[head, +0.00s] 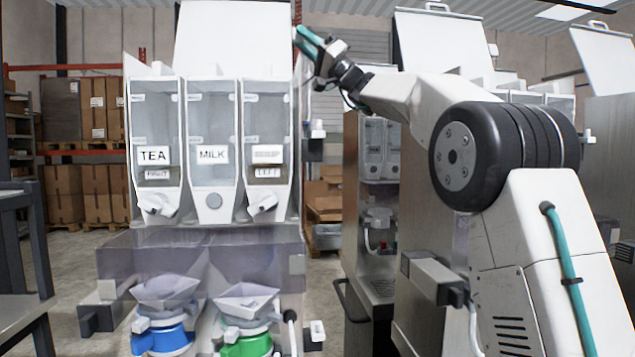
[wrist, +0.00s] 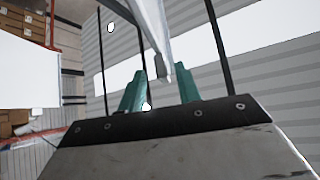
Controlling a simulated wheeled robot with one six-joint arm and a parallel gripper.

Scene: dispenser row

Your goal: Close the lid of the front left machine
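The front left machine (head: 152,205) has three clear canisters, two labelled TEA and MILK. Its white lid (head: 235,40) stands raised behind the canisters, its top cut off by the picture edge. My gripper (head: 300,38) is high up at the lid's right edge; I cannot tell whether it touches. In the wrist view, the teal fingers of my gripper (wrist: 158,90) are apart. A pale, pointed edge comes down from above, its tip appearing between the fingers. I cannot tell for sure whether it is part of the lid.
Two white funnels (head: 165,292) sit below the canisters, over a blue and a green container. Another machine (head: 378,190) stands behind to the right, its lid (head: 445,42) also raised. Racks with cardboard boxes (head: 105,110) are at the back left. A dark frame (head: 35,240) stands at the left edge.

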